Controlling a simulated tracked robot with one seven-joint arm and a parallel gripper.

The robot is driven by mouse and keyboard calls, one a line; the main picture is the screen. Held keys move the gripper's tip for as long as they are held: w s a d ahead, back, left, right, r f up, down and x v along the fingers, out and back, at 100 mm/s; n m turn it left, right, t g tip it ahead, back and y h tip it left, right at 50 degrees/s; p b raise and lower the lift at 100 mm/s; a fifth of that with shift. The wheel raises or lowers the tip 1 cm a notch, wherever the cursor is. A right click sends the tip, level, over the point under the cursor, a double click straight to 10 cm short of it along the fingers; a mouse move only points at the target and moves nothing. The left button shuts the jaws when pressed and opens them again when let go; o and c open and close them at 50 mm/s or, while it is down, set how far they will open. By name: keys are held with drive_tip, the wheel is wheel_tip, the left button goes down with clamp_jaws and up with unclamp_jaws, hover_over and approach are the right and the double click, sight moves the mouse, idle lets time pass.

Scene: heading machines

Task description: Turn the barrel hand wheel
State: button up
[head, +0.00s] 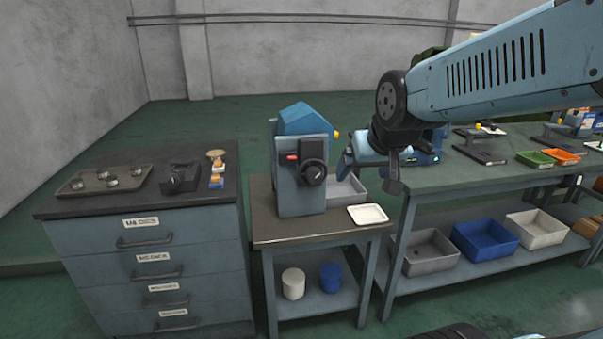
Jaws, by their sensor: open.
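The machine (302,150) is a grey-blue box with a blue sloped top, standing on a small dark-topped table. A black round hand wheel (313,173) sits on its front face, with a small red-orange part to its upper left and a yellow knob at the machine's right edge. My gripper (369,172) is to the right of the hand wheel, apart from it, with its fingers spread and nothing between them. It hangs below my blue arm, which comes in from the upper right. How far the gripper is from the wheel in depth is hard to tell.
A drawer cabinet (160,245) with a tray of round parts stands left. A white tray (368,214) lies on the small table, right of the machine. A long workbench (480,184) with bins stands right. Two canisters are on the lower shelf. Green floor is open behind.

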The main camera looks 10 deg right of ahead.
drive_tip(key=w+f+t, duration=0.3)
drive_tip(key=w+f, duration=0.2)
drive_tip(key=w, duration=0.7)
drive_tip(key=m+t, duration=0.1)
drive_tip(key=t, duration=0.3)
approach(315, 178)
drive_tip(key=s+r, duration=0.4)
wheel_tip(315, 178, down, 7)
drive_tip(key=t, duration=0.4)
drive_tip(key=shift+n, duration=0.3)
drive_tip(key=w, duration=1.4)
drive_tip(key=shift+w+f, duration=0.1)
drive_tip(key=shift+w, duration=0.15)
drive_tip(key=shift+c, duration=0.3)
drive_tip(key=c, duration=0.9)
drive_tip(key=shift+a, duration=0.15)
drive_tip(key=shift+c, duration=0.3)
